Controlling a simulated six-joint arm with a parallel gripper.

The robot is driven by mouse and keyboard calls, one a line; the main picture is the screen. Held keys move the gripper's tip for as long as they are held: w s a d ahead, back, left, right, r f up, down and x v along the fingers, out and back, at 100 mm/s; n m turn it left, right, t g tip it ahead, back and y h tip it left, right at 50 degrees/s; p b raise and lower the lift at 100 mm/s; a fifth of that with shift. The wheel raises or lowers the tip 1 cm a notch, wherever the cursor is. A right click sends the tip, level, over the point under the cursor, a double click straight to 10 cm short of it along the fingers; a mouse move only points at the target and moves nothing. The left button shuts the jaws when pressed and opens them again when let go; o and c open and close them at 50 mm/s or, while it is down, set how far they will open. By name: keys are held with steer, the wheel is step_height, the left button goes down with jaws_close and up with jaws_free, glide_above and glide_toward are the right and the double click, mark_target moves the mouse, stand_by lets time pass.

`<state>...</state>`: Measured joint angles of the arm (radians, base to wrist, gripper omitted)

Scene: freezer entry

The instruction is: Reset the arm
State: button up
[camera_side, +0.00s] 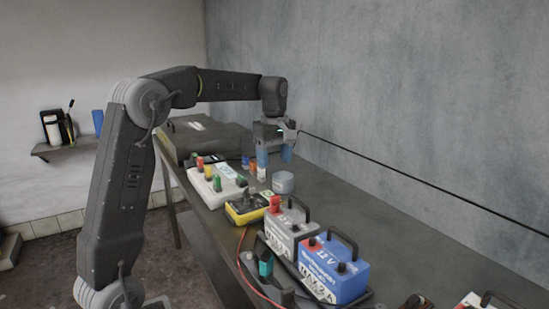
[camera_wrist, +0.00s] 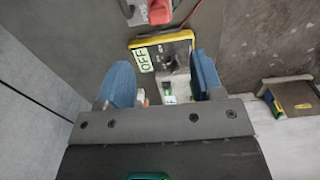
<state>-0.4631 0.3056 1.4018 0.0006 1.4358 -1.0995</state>
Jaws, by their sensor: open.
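My gripper (camera_side: 274,158) has blue fingers and hangs pointing down above the bench, over its middle part. In the wrist view my gripper (camera_wrist: 163,84) shows its two blue fingers spread apart, with nothing held between them. My arm reaches across from the left in the side view, bent at the elbow. A yellow multimeter-like device (camera_side: 246,208) lies on the bench in front of the gripper; it also shows in the wrist view with an OFF label (camera_wrist: 144,60), beyond the fingertips.
A grey battery (camera_side: 289,232) and a blue 12 V battery (camera_side: 335,270) stand at the front of the bench. A white block with coloured knobs (camera_side: 212,186), a round tin (camera_side: 283,183) and a dark case (camera_side: 205,138) are further back. A wall shelf (camera_side: 62,148) is at left.

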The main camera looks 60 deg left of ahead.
steer(key=s+d+f+m+t, duration=0.2)
steer(key=s+d+m, duration=0.7)
steer(key=s+d, duration=0.1)
steer(key=s+d+f+m+t, duration=0.1)
steer(key=s+d+m+t, duration=0.2)
steer(key=s+d+m, duration=0.5)
steer(key=s+d, duration=0.2)
steer(key=s, duration=0.1)
steer(key=shift+s+d+f+m+t, duration=0.2)
steer(key=shift+s+f+m+t, duration=0.1)
steer(key=shift+f+m, duration=0.1)
